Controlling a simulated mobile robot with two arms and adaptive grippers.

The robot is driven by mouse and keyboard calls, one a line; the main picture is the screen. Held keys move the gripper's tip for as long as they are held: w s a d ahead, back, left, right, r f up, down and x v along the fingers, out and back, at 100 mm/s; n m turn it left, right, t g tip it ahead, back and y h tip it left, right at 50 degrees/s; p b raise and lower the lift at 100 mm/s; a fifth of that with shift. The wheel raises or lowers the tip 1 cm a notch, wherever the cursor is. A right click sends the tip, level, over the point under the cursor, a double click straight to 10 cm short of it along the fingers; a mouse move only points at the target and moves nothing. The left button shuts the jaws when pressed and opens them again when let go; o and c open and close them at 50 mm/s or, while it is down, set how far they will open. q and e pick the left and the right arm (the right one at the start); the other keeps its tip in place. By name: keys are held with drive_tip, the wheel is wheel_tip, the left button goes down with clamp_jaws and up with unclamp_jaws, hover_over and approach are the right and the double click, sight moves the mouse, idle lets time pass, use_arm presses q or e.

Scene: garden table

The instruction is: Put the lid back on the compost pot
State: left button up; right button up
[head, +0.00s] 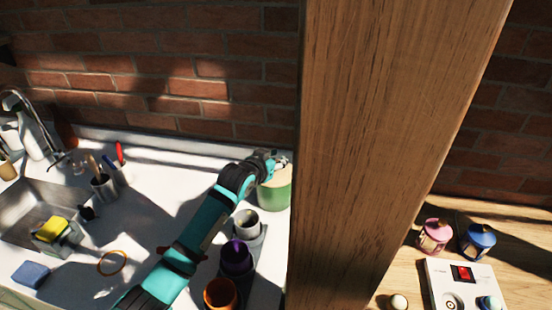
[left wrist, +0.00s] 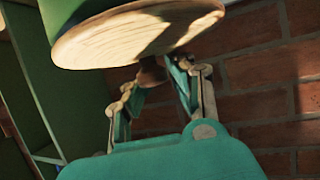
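The green compost pot (head: 277,194) stands on the white counter beside the wooden post, which hides part of its right side. In the left wrist view the round wooden lid (left wrist: 120,38) lies against the green pot (left wrist: 62,14), with its knob (left wrist: 151,73) pointing down in the picture. My left gripper (head: 279,161) is over the pot's top in the head view. In the left wrist view its fingers (left wrist: 156,82) close in on both sides of the knob and appear to hold it. Whether the lid is fully seated cannot be told. My right gripper is out of view.
A thick wooden post (head: 385,130) rises right of the pot. A grey cup (head: 246,222), purple cup (head: 236,258) and orange cup (head: 221,293) stand in a row near my left arm. A sink (head: 40,205) is at left, a brick wall behind.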

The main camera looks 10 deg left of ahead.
use_arm(q)
drive_tip(key=shift+o, duration=0.6)
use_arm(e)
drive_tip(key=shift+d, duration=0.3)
use_arm(q)
drive_tip(key=shift+r, duration=0.15)
drive_tip(key=shift+r, duration=0.3)
drive_tip(key=shift+s+a, duration=0.1)
drive_tip(key=shift+s, duration=0.25)
drive_tip(key=b+v, duration=0.1)
drive_tip(key=v, duration=1)
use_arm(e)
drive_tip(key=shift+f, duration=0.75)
use_arm(q)
drive_tip(key=shift+s+r, duration=0.1)
drive_tip(key=shift+r, duration=0.1)
